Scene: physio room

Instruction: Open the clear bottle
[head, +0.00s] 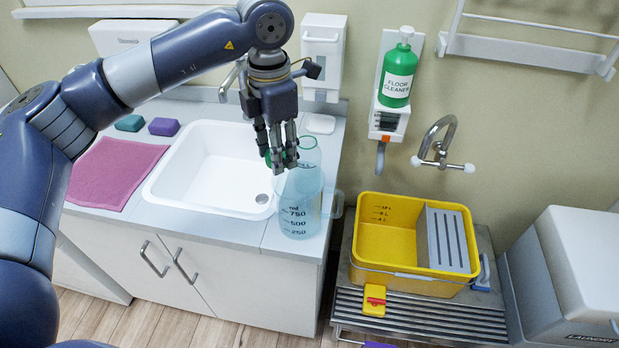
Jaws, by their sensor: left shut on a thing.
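The clear bottle (300,205), bluish and see-through with dark ml marks, stands upright on the counter to the right of the sink. Its narrow round mouth (308,143) shows at the top, just right of my gripper, and looks uncovered. My left gripper (280,160) points down beside the bottle's neck. It is shut on a small green cap (268,158), mostly hidden by the fingers. The fingers overlap the bottle's upper left side in the view, so I cannot tell whether they touch it. My right gripper is out of view.
A white sink (185,185) lies left of the bottle, with a pink cloth (115,172) and two sponges beyond. A clear handle-like shape (334,206) adjoins the bottle's right side. A yellow bucket (385,240) stands on a rack below a green floor-cleaner bottle (398,72).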

